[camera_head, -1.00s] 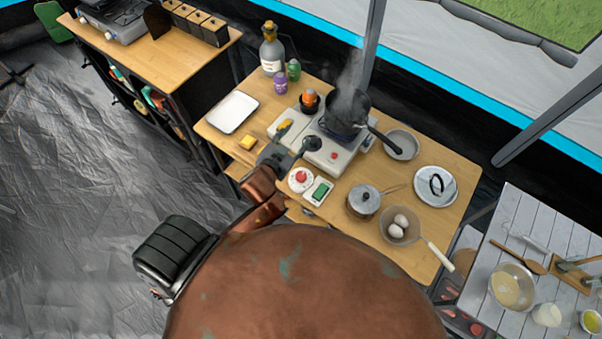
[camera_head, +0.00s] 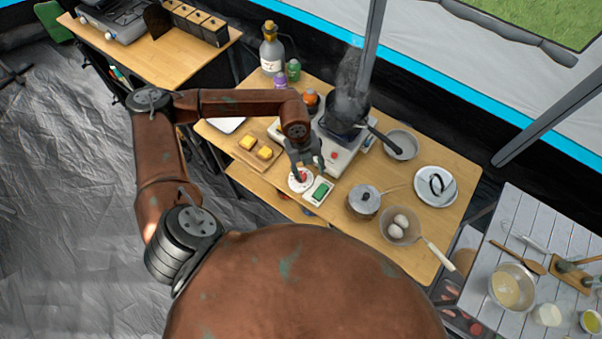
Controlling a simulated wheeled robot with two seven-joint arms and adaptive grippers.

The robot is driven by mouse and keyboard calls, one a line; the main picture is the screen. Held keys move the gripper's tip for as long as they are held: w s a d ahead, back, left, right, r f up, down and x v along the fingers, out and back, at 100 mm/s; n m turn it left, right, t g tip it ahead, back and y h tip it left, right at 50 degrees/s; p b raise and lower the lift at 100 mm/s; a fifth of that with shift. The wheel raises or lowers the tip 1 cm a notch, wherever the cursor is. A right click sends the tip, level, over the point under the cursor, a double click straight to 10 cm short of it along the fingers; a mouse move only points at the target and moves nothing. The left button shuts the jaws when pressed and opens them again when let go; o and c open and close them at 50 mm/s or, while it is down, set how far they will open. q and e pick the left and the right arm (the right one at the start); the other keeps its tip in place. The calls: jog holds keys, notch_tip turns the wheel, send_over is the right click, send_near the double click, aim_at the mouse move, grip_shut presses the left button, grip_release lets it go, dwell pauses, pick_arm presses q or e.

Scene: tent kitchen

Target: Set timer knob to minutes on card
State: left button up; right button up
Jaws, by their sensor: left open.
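The timer (camera_head: 293,186) is a round white dial with a red knob (camera_head: 300,178), lying at the front edge of the wooden table. My left gripper (camera_head: 304,174) points down at the knob from above and is open. Its fingers partly cover the knob and dial; whether they touch the knob I cannot tell. A small white rectangle with a green panel (camera_head: 319,191) lies right beside the timer, perhaps the card; I cannot read any minutes on it. My right gripper is not in view.
Behind my gripper stands a stove (camera_head: 341,156) with a steaming dark pan (camera_head: 349,108). A lidded pot (camera_head: 364,201) and a strainer with eggs (camera_head: 400,224) are to the right. A board with yellow blocks (camera_head: 246,158) and bottles (camera_head: 272,52) are to the left and back.

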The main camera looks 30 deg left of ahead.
pick_arm(q)
jog(key=y, duration=0.2)
send_over(301, 173)
jog(key=s, duration=0.1)
jog(key=shift+n, duration=0.4)
notch_tip(301, 173, down, 8)
jog(key=shift+w+d+r, duration=0.1)
jog(key=shift+d+r, duration=0.05)
jog(key=shift+r, duration=0.05)
jog(key=shift+c, duration=0.3)
jog(key=c, duration=1.1)
